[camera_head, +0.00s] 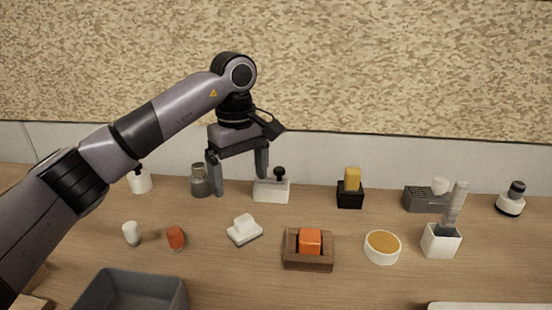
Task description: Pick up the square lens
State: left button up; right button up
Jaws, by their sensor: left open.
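My left gripper (240,184) hangs over the back of the counter with its fingers pointing down. It is open, with nothing visible between the fingers. Its fingertips are close to a grey canister (200,183) on the left and a white block with a black knob (271,190) on the right; contact cannot be told. No object is clearly recognisable as the square lens. A small white square piece on a grey base (244,230) lies in front of the gripper, apart from it. My right gripper is not in view.
An orange cube (310,241) sits in a wooden box (308,266). A white bowl (382,254), white square cup (441,241), black holder (350,195) and grey holder (425,201) stand right. A red cylinder (176,238), white cylinder (131,233) and grey bin (131,290) are left.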

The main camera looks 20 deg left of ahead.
aim_at(309, 240)
jog(key=k, duration=1.5)
